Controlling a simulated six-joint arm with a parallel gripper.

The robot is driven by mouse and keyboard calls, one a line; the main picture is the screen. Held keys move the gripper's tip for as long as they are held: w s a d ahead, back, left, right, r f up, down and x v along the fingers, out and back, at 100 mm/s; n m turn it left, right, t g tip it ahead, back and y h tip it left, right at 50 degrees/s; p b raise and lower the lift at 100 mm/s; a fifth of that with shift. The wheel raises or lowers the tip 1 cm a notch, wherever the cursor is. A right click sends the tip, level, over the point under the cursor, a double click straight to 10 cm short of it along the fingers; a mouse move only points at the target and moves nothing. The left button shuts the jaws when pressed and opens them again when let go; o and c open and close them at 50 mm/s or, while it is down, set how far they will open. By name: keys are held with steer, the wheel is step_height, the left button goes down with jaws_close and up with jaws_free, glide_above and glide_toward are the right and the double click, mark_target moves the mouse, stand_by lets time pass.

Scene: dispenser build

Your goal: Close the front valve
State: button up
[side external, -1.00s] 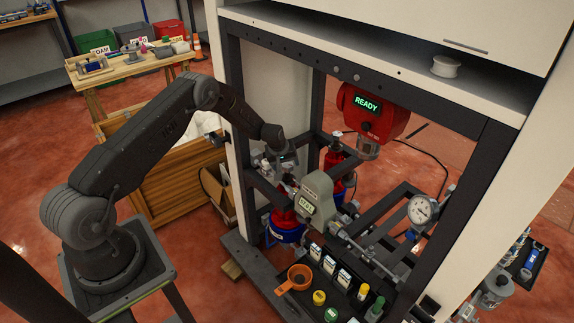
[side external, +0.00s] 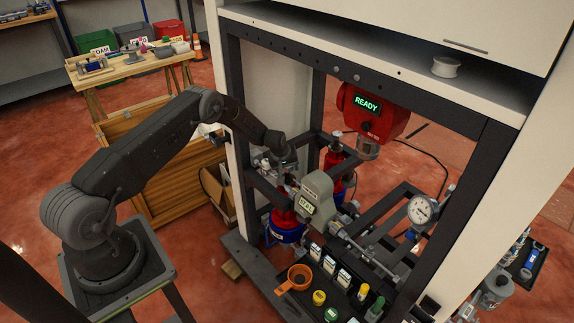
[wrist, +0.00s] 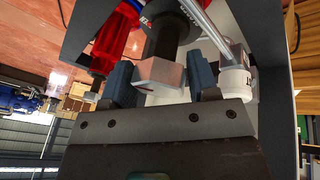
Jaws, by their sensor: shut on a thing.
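My gripper (side external: 281,163) reaches through the left side of the dark frame, above the front red cylinder (side external: 284,217), which has a blue band. In the wrist view my gripper (wrist: 163,78) has its two blue-grey fingers on either side of a pale, blocky handle (wrist: 158,71), and they are shut on it. This looks like the front valve's handle, though its body is mostly hidden by the gripper. A second red cylinder (side external: 334,160) stands farther back.
A grey device with a lit display (side external: 314,196) stands just right of the gripper. A red dispenser head reading READY (side external: 368,110) hangs behind. The round gauge (side external: 422,209), orange funnel (side external: 299,277) and several small bottles are to the right and front. Frame bars surround the gripper closely.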

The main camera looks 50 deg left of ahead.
steer(key=shift+c, duration=1.4)
steer(key=shift+m+h, duration=0.7)
steer(key=shift+m, duration=1)
steer(key=shift+m, duration=0.4)
steer(key=shift+m+h, duration=0.7)
steer(key=shift+m, duration=0.6)
steer(key=shift+m+h, duration=0.3)
steer(key=shift+m, duration=0.6)
steer(key=shift+m+g+h, duration=0.3)
steer(key=shift+m, duration=0.6)
